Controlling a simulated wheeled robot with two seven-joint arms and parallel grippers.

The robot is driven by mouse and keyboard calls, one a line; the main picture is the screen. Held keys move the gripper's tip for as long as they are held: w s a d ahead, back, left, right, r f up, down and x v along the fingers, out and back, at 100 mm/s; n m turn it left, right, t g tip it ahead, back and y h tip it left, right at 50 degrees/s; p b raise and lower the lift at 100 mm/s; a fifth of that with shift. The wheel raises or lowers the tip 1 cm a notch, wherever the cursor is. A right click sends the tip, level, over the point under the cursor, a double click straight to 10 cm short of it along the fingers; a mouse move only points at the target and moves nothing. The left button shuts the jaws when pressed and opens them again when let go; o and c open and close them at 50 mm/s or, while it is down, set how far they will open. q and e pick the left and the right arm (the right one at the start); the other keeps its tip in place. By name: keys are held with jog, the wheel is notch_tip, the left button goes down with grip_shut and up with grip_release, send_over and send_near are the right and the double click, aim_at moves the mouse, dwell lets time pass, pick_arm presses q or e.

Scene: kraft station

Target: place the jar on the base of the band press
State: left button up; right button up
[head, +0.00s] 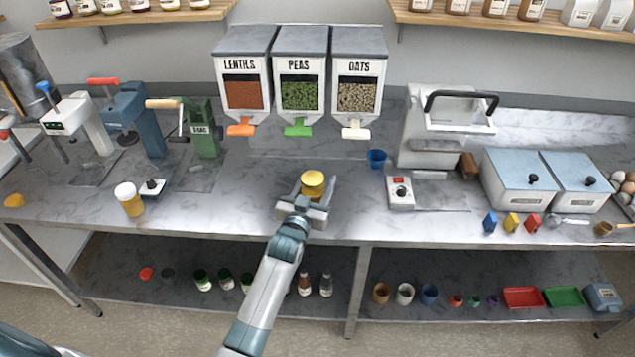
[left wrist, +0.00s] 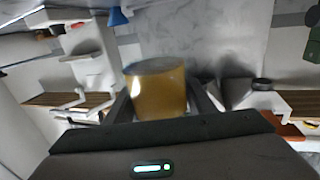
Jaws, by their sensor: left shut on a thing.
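A jar (head: 313,180) with a yellow top is between the fingers of my left gripper (head: 307,194), near the middle of the counter. The left wrist view shows its amber body (left wrist: 157,92) between the fingers, which are shut on it. I cannot tell whether its underside touches the counter. Several lever presses stand at the left: a green one (head: 203,132) with a tan handle and a small, hard-to-read label, a blue one (head: 130,122) with a red handle, and a white one (head: 85,122) with a blue handle. Which is the band press is unclear. My right gripper is out of view.
A white-lidded yellow jar (head: 129,200) and a small switch box (head: 152,188) stand in front of the presses. Dispensers (head: 300,45) hang behind my gripper. The counter between gripper and green press is clear.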

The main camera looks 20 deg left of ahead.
pick_arm(q)
jog(key=s+d+f+b, duration=0.1)
jog(key=s+b, duration=0.6)
jog(key=s, duration=0.7)
jog(key=s+d+f+b, duration=0.2)
jog(key=s+b, duration=0.6)
jog(key=s, duration=0.6)
jog(key=shift+d+f, duration=0.15)
jog(key=shift+f, duration=0.1)
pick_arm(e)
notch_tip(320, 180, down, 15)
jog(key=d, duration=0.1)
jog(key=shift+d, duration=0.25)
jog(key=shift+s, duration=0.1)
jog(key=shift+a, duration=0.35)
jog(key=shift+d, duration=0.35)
